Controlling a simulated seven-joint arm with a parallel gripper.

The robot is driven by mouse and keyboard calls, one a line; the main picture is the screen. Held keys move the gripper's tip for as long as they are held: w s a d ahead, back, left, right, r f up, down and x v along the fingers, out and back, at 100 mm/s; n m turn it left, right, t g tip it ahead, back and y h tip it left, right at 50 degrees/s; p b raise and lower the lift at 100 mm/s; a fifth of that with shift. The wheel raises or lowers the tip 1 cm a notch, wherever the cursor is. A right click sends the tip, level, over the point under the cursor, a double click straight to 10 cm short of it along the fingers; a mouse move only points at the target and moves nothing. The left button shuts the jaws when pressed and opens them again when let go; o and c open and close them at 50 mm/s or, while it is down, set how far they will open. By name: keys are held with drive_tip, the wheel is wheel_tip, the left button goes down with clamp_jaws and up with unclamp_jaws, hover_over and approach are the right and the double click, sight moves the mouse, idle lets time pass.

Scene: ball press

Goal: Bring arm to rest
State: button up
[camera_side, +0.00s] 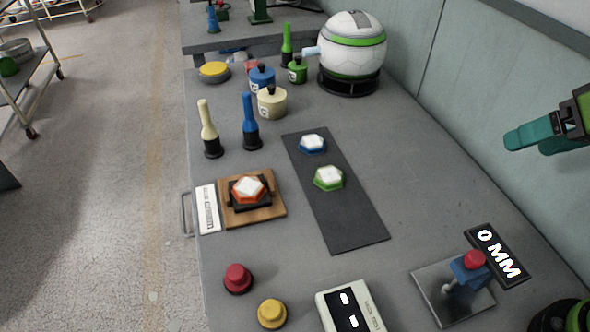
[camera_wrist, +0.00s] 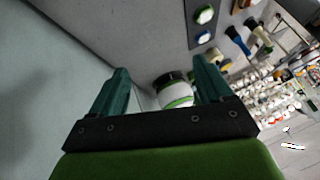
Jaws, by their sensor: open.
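My gripper (camera_side: 527,139) is in the air at the right edge of the side view, beside the wall and above the table, touching nothing. In the wrist view my gripper (camera_wrist: 163,66) shows two teal fingers spread apart with nothing held between them. The rest of my arm is mostly out of the side view. The workbench (camera_side: 400,140) lies below and to the left of the gripper.
A dark mat (camera_side: 345,220) holds blue and green hex pieces; an orange one (camera_side: 248,189) sits in a wooden fixture. A large white-green ball (camera_side: 352,45) stands at the back. A red-knobbed device (camera_side: 470,265) stands front right.

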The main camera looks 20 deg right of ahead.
drive_tip(key=shift+s+d+f+m+t, duration=0.25)
drive_tip(key=shift+s+d+m, duration=0.15)
drive_tip(key=shift+d+m, duration=0.15)
drive_tip(key=shift+s+d+f+m+t, duration=0.2)
drive_tip(key=shift+s+d+m, duration=0.2)
drive_tip(key=shift+m, duration=0.15)
drive_tip(key=shift+c, duration=1.3)
drive_tip(key=shift+a, duration=0.15)
